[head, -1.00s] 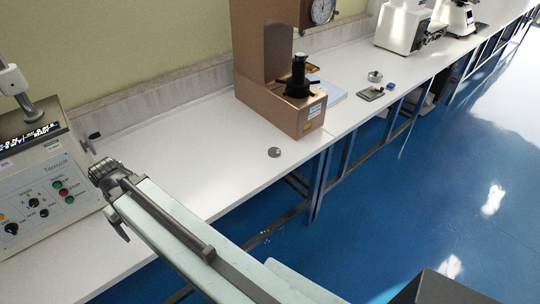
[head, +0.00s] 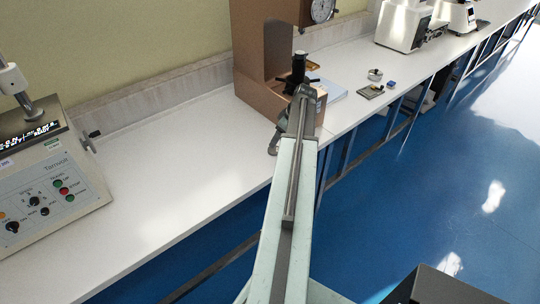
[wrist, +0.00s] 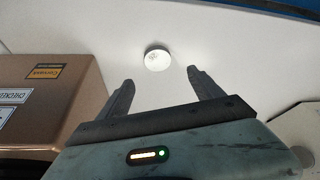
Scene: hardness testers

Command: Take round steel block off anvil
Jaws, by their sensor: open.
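A round pale metal disc (wrist: 158,60) lies flat on the white bench in the wrist view, apart from any anvil. I cannot tell for sure whether it is the round steel block. My gripper (wrist: 158,84) is open and empty, with the disc just beyond and between its two fingertips. In the head view, my arm hides the disc and the fingers. The brown hardness tester (head: 258,92) has a black upright column (head: 298,66) at its front, partly behind my arm; I see no round block on it. The tester's side also shows in the wrist view (wrist: 70,115).
A grey tester (head: 60,180) stands at the left of the bench. A small silver round part (head: 375,74) and a dark plate (head: 371,92) lie to the right. The bench (head: 180,170) between the testers is clear; its front edge drops to blue floor.

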